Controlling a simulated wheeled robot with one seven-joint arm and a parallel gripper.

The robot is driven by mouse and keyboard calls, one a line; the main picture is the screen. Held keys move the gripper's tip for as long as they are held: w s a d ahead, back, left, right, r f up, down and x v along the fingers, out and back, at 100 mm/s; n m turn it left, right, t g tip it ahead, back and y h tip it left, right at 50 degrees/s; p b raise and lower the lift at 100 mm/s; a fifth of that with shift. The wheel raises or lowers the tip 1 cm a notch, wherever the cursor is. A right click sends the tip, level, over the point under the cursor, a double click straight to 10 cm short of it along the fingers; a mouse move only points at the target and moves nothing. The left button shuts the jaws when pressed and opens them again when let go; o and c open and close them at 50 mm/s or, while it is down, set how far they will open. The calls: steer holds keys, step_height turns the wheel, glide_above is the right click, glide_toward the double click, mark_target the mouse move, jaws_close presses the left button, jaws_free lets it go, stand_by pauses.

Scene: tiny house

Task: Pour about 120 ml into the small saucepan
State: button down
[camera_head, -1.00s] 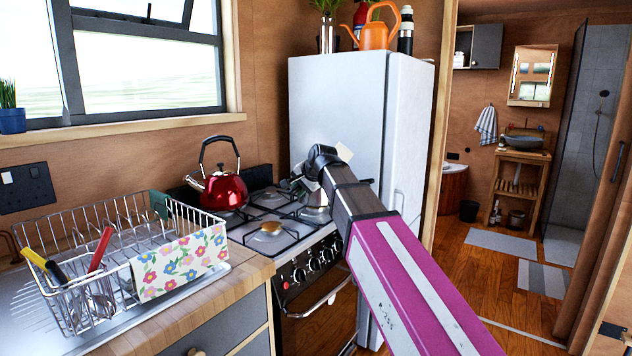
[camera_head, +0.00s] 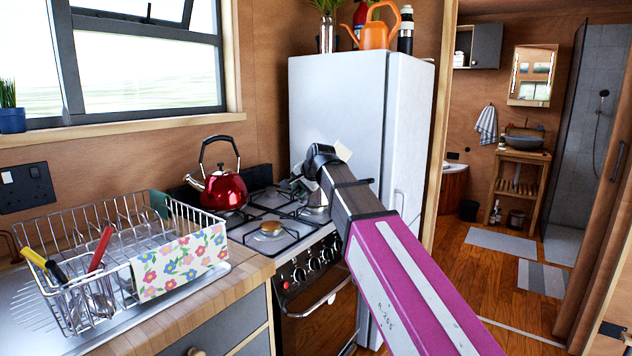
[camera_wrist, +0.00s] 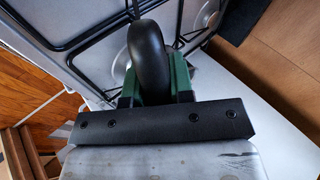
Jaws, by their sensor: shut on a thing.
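My gripper (camera_head: 302,183) is over the back right of the stove, in front of the fridge, partly hidden by my own wrist. In the wrist view its green-edged fingers (camera_wrist: 150,85) are shut on a black curved handle (camera_wrist: 148,45). What the handle belongs to is mostly hidden; pale metal shows around it. In the head view a small silvery metal thing (camera_head: 316,202) shows just under the gripper; I cannot tell whether it is the held vessel or the small saucepan. No saucepan can be clearly made out, and no liquid is visible.
A red kettle (camera_head: 224,188) stands on the back left of the stove (camera_head: 262,221). The front burner is empty. The white fridge (camera_head: 338,110) rises close behind my gripper. A wire dish rack (camera_head: 60,290) with a flowered cloth (camera_head: 180,262) is on the counter at left.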

stand_by(0.6)
steer(key=shift+r+y, duration=0.35)
steer(key=shift+y, duration=0.05)
steer(key=shift+a+r+m+t+y, duration=0.1)
steer(key=shift+r+m+t+y, duration=0.15)
steer(key=shift+r+y, duration=0.45)
steer(key=shift+a+r+m+t+y, duration=0.1)
steer(key=shift+r+m+t+y, duration=0.15)
steer(key=shift+r+y, duration=0.4)
steer(key=shift+d+r, duration=0.1)
steer(key=shift+r, duration=0.15)
steer(key=shift+d+r+y, duration=0.2)
steer(key=shift+d+y, duration=0.45)
steer(key=shift+d, duration=0.2)
steer(key=shift+d+r+m+t+y+b, duration=0.3)
steer(key=shift+d+m+t+y+b, duration=0.2)
steer(key=shift+d+y, duration=0.15)
steer(key=shift+d, duration=0.2)
